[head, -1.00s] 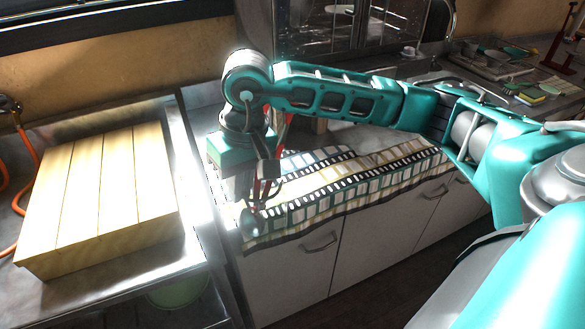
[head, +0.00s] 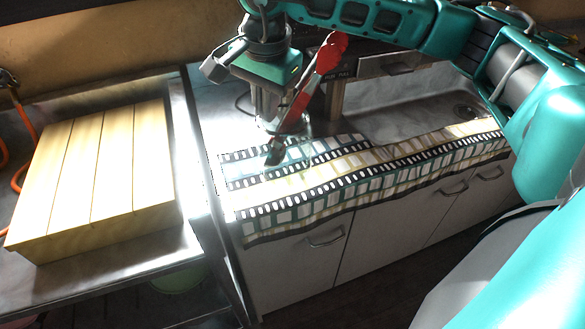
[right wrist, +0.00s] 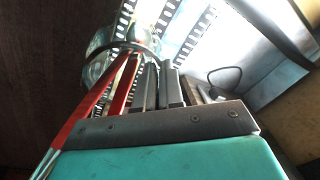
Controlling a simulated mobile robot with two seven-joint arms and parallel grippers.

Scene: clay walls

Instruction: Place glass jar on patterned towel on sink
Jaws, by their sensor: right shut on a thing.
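The patterned towel (head: 370,165), printed with film-strip bands, lies over the front of the sink counter. It also shows in the right wrist view (right wrist: 184,24). My right gripper (head: 274,152) hangs over the towel's left, back part. It is shut on the clear glass jar, whose outline is faint in the head view. The jar (right wrist: 98,62) shows at the fingertips in the right wrist view, with red tongs-like utensils (head: 330,55) standing out of it. I cannot tell whether the jar touches the towel. My left gripper is out of view.
The metal sink basin (head: 425,112) lies behind the towel, to the right. A slatted wooden block (head: 95,180) stands on the metal table at left. White cabinet doors (head: 375,245) are below the towel. The towel's middle and right are clear.

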